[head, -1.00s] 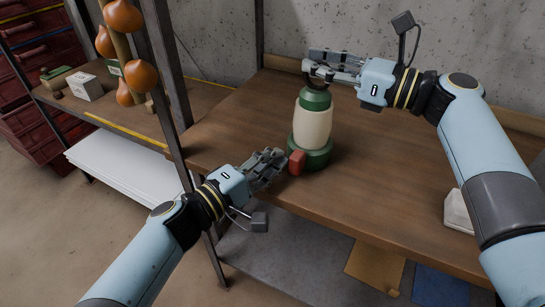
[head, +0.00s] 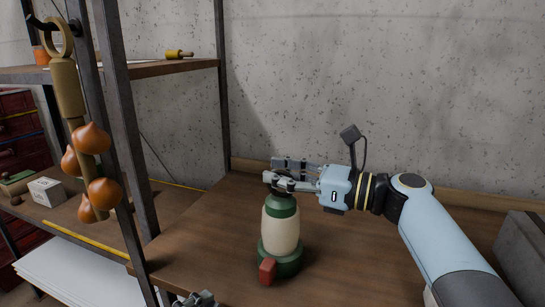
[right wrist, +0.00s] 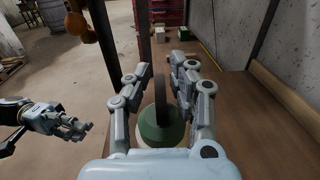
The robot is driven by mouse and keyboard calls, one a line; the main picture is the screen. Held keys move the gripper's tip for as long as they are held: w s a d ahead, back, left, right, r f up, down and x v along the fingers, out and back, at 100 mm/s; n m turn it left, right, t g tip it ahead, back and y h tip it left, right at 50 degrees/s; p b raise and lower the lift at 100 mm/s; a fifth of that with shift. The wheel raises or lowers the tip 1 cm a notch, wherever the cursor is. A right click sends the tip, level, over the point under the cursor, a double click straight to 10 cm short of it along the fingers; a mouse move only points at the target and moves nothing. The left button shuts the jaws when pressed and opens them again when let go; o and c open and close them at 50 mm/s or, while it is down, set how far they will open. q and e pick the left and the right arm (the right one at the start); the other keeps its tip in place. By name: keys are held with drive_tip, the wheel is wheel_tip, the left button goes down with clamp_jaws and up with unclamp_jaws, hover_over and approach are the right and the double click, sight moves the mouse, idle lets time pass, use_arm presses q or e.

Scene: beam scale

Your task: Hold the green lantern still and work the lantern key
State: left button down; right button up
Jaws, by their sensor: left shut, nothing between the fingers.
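The green lantern (head: 281,232), with a cream middle, stands upright on the bench. The red lantern key (head: 267,271) sits at the near side of its green base. My right gripper (head: 280,177) is at the lantern's top. In the right wrist view its fingers (right wrist: 161,72) lie on both sides of the dark handle (right wrist: 161,95); whether they press on it is unclear. My left gripper (head: 198,299) is at the bottom edge in the head view, mostly cut off. It is shut and empty, apart from the key, and shows in the right wrist view (right wrist: 72,124).
A dark rack post (head: 128,130) stands left of the bench, with orange bulbs (head: 103,191) hanging beside it. A white box (head: 47,191) sits on the left shelf. A grey block (head: 525,255) is at the far right. The bench (head: 350,255) right of the lantern is clear.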

drive_tip(key=shift+o, duration=0.9)
